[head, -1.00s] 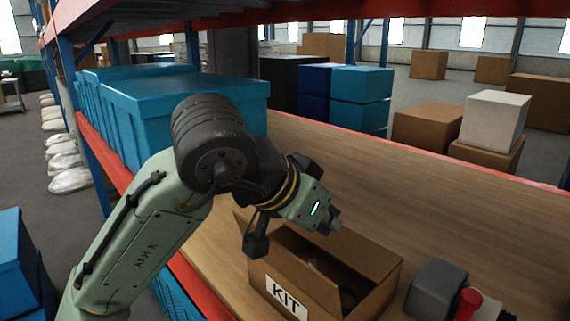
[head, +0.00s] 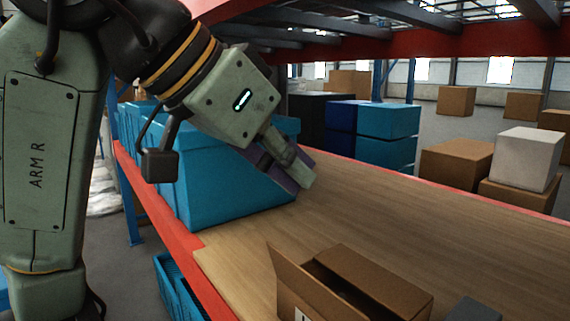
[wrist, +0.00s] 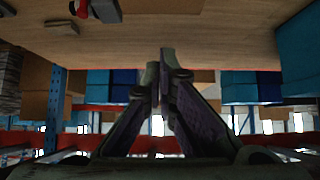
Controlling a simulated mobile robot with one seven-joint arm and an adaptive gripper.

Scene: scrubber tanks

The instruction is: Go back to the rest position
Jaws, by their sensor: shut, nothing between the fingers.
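My gripper (head: 300,177) is raised above the wooden shelf, in front of the blue bins and to the upper left of the cardboard kit box. Its fingers are together and empty. In the wrist view the two fingers (wrist: 163,70) meet at their tips with nothing between them. The kit box (head: 375,281) stands open on the shelf at the bottom of the head view. Its label is mostly cut off and its contents are hidden.
Large blue bins (head: 215,190) stand on the shelf behind my gripper. A grey block (head: 472,310) sits right of the kit box. The shelf's middle (head: 400,215) is clear.

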